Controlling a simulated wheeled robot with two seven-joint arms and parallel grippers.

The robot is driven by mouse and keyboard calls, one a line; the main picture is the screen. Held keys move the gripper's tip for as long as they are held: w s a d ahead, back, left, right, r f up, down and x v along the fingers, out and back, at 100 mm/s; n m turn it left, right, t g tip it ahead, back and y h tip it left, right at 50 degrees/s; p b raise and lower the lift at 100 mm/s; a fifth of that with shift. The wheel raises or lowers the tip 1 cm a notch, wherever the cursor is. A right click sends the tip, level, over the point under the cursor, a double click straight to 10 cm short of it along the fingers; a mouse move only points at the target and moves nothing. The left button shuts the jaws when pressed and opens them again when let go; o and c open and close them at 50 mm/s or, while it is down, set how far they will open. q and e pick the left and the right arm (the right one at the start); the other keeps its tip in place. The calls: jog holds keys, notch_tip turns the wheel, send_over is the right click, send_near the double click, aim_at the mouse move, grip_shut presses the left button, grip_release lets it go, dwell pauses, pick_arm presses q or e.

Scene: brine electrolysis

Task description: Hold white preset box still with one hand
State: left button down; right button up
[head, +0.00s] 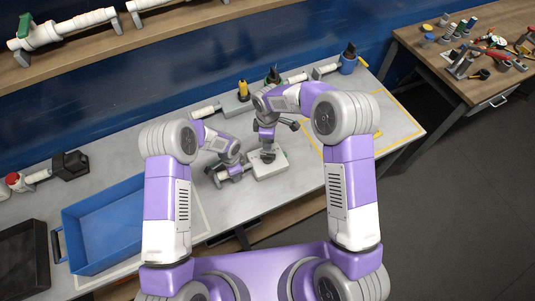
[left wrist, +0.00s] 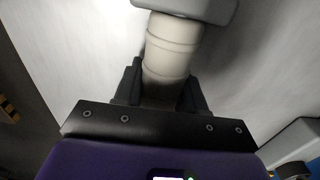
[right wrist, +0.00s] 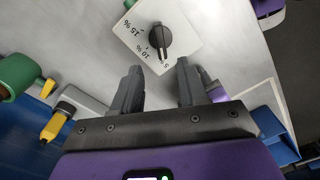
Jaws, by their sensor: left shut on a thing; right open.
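The white preset box (head: 272,171) lies on the grey table, below my right gripper. In the right wrist view the box (right wrist: 182,50) shows a dark dial knob (right wrist: 159,36) and percent marks. My right gripper (head: 267,146) is open, its fingertips (right wrist: 157,72) apart and pointing at the box near the knob. My left gripper (head: 227,172) is just left of the box. In the left wrist view its fingers (left wrist: 160,95) are shut on a pale cylinder (left wrist: 170,50) with a grey end. Whether this cylinder joins the box cannot be told.
A blue tray (head: 66,226) and a black tray (head: 42,265) are at the left. Several fittings, one a yellow-topped piece (head: 243,90), line the table's back. A yellow-outlined area (head: 400,107) is at the right. A tool table (head: 425,52) stands farther right.

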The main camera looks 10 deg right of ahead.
aim_at(268, 154)
notch_tip(268, 154, down, 11)
jog(key=shift+r, duration=0.15)
dwell(0.4)
grip_shut()
dwell(0.4)
